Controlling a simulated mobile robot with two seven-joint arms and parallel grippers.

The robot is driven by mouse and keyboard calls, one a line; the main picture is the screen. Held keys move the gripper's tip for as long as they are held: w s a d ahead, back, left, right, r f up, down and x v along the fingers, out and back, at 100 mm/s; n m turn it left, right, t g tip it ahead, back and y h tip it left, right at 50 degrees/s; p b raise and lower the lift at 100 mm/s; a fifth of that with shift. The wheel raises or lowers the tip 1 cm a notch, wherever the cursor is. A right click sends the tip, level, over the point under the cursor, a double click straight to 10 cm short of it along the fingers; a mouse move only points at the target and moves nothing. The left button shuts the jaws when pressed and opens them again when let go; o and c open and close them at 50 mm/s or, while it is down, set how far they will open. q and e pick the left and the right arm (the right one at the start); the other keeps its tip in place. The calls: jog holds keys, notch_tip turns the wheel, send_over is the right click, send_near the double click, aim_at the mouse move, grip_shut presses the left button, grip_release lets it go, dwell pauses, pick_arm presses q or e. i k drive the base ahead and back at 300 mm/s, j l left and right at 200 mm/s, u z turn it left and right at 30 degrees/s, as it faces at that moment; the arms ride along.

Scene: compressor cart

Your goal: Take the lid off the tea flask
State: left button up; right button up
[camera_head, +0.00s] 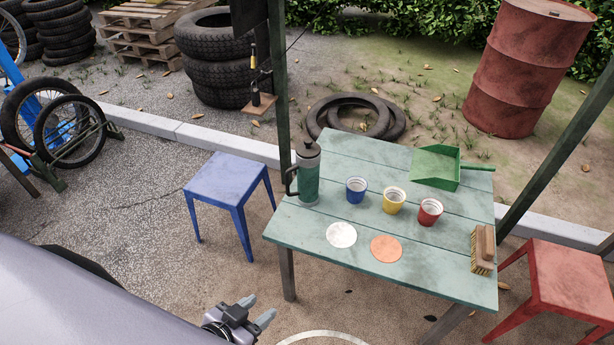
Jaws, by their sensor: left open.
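The tea flask (308,180) is green with a grey upper part and a dark side handle. My left gripper (257,309) is low in the picture, in front of and below the table, well apart from the flask. Its two grey fingers are spread and nothing is between them. My right gripper does not show.
Blue, yellow and red cups (393,201) stand mid-table. A white disc (341,235) and an orange disc (386,248) lie in front. A green dustpan (436,166) and a brush (482,249) are further right. A blue stool (227,180) and a red stool (570,278) flank the table.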

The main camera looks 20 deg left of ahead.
aim_at(308, 148)
jog(key=i+j, duration=0.15)
jog(key=j, duration=0.2)
jog(key=i+j, duration=0.2)
jog(key=j, duration=0.15)
jog(key=i+j, duration=0.15)
jog(key=j, duration=0.2)
jog(key=i+j, duration=0.15)
jog(key=j, duration=0.2)
jog(key=i+j+z, duration=0.1)
jog(key=j+z, duration=0.35)
jog(key=z, duration=0.2)
jog(key=i+j, duration=0.05)
